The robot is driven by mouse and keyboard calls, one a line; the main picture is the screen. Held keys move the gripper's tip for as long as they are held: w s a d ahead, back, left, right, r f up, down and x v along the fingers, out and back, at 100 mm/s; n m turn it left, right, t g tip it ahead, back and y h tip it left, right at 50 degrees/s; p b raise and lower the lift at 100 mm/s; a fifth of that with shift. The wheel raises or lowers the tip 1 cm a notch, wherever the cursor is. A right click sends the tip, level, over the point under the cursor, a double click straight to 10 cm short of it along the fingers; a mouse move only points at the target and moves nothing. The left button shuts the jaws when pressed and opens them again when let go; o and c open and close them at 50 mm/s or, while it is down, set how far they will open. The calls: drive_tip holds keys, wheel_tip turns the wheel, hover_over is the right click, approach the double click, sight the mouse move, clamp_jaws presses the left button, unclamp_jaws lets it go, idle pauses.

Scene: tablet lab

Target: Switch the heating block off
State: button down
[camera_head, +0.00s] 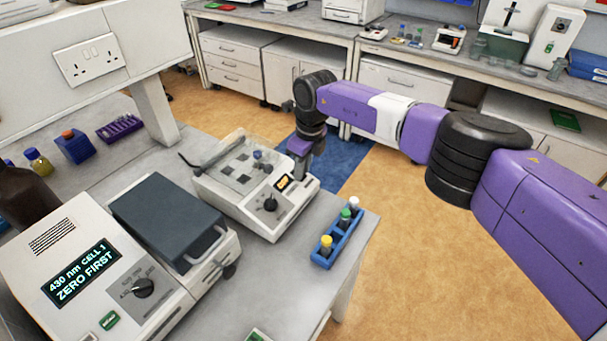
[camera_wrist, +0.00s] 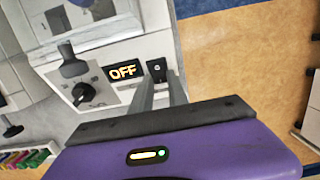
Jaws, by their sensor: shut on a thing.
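The heating block (camera_head: 225,190) is a white unit on the bench with a recessed top, a black knob (camera_head: 270,204) and a small lit display (camera_head: 284,183). In the wrist view its display (camera_wrist: 123,71) reads OFF in orange, and its knob (camera_wrist: 83,93) is left of the display. A small black switch (camera_wrist: 157,69) is right of the display, at the panel's edge. My gripper (camera_wrist: 160,88) reaches that switch with its fingers close together and shut on it. In the camera_head view my gripper is at the block's far right side, its fingertips mostly hidden.
A white photometer (camera_head: 85,235) with a dark lid stands at the front left; its screen reads ZERO FIRST. A blue rack (camera_head: 338,240) with capped vials is right of the block, near the bench edge. Bottles and a purple rack (camera_head: 119,128) are at the back left.

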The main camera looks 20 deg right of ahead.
idle(0.3)
drive_tip(key=c, duration=1.3)
unclamp_jaws()
drive_tip(key=shift+s+d+r+b, duration=0.15)
drive_tip(key=shift+r+b, duration=0.1)
drive_tip(key=shift+r, duration=1.05)
drive_tip(key=shift+s+d+r+b, duration=0.1)
drive_tip(key=shift+r+b, duration=0.1)
drive_tip(key=shift+r, duration=1.1)
drive_tip(key=shift+s+d+r+b, duration=0.15)
drive_tip(key=shift+r+b, duration=0.1)
drive_tip(key=shift+r, duration=1.05)
drive_tip(key=shift+a, duration=0.1)
